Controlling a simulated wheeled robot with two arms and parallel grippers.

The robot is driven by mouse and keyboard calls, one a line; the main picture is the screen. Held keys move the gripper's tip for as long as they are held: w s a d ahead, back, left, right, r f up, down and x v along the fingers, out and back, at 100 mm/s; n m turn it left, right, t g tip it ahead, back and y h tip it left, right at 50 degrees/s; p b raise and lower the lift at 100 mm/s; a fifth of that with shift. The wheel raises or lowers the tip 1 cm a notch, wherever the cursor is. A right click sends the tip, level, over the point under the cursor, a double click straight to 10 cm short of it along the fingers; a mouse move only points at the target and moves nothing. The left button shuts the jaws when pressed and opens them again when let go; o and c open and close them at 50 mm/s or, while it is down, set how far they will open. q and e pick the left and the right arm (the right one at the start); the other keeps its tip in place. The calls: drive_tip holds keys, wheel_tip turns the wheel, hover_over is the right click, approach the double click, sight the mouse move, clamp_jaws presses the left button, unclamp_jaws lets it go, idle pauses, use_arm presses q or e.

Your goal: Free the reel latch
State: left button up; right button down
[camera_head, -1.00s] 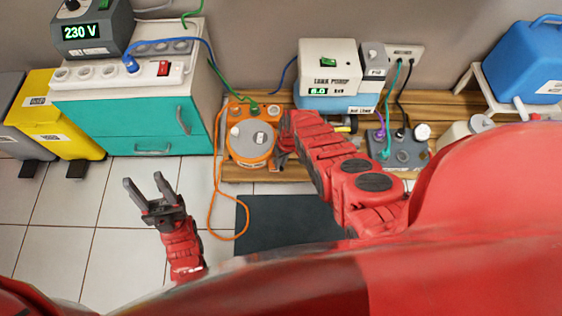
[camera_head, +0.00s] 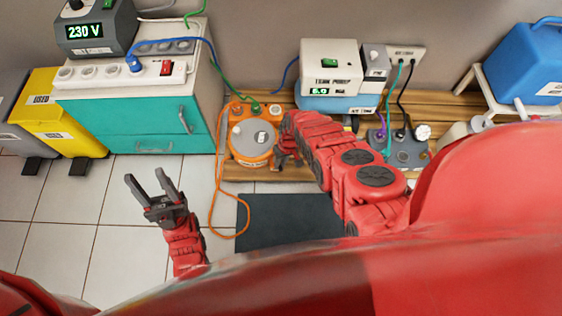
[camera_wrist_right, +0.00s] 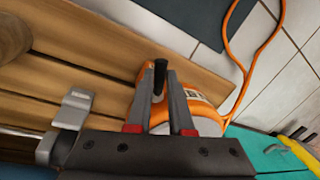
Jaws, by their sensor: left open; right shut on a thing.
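The orange cable reel (camera_head: 249,155) sits on the wooden slatted board, with a round grey face and a small pale label. Its orange side also shows in the right wrist view (camera_wrist_right: 207,108). My right gripper (camera_head: 283,152) is at the reel's right side. In the right wrist view its fingers (camera_wrist_right: 161,88) are shut on a black peg-like handle (camera_wrist_right: 160,68) beside the reel. I cannot tell whether this peg is the latch, and its base is hidden by the fingers. My left gripper (camera_head: 147,184) is open and empty above the floor tiles, left of the reel.
The reel's orange cable (camera_head: 213,200) loops onto the floor beside a dark mat (camera_head: 285,222). A teal cabinet (camera_head: 135,128) with a white power strip (camera_head: 110,74) stands left. A white pump unit (camera_head: 331,62) and a grey socket box (camera_head: 405,152) are behind and right.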

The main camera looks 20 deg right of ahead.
drive_tip(key=shift+s+a+r+m+p, duration=0.15)
drive_tip(key=shift+a+m+p, duration=0.2)
drive_tip(key=shift+m, duration=0.35)
drive_tip(key=shift+a+m+t+p, duration=0.2)
drive_tip(key=shift+m+p, duration=0.05)
drive_tip(key=shift+m, duration=0.5)
drive_tip(key=shift+a+m+t+p, duration=0.2)
drive_tip(key=shift+m+p, duration=0.05)
drive_tip(key=shift+m, duration=0.5)
drive_tip(key=c, duration=0.8)
unclamp_jaws()
drive_tip(key=r+p, duration=0.4)
drive_tip(key=d+r+p, duration=0.1)
drive_tip(key=r+p, duration=0.1)
drive_tip(key=shift+s+d+r, duration=0.1)
drive_tip(key=shift+r, duration=0.3)
drive_tip(key=r+p, duration=0.1)
drive_tip(key=r, duration=0.2)
drive_tip(key=d+r+p, duration=0.1)
drive_tip(key=r, duration=0.2)
drive_tip(key=d+r+p, duration=0.1)
drive_tip(key=r+p, duration=0.1)
drive_tip(key=r, duration=0.2)
drive_tip(key=shift+s, duration=0.25)
